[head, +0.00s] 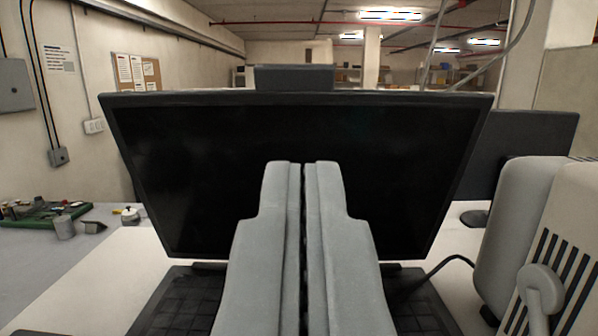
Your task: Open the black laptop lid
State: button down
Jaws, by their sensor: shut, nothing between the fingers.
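The black laptop stands open in the head view. Its lid (400,150) is raised with the dark screen facing me, and the hinge shows along its lower edge. The keyboard base (180,303) lies on the pale table below, partly hidden behind my gripper. My gripper (303,168) is in front of the middle of the screen with its two grey fingers together and nothing between them. I cannot tell whether the fingertips touch the screen.
A grey-white device with slots (560,240) stands close on the right, with a black cable (450,262) near it. A dark monitor (525,150) is behind the lid at right.

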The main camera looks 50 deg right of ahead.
aim_at(302, 74)
jog(key=x, duration=1.2)
jog(key=shift+x, duration=3.55)
jog(key=shift+s, duration=0.1)
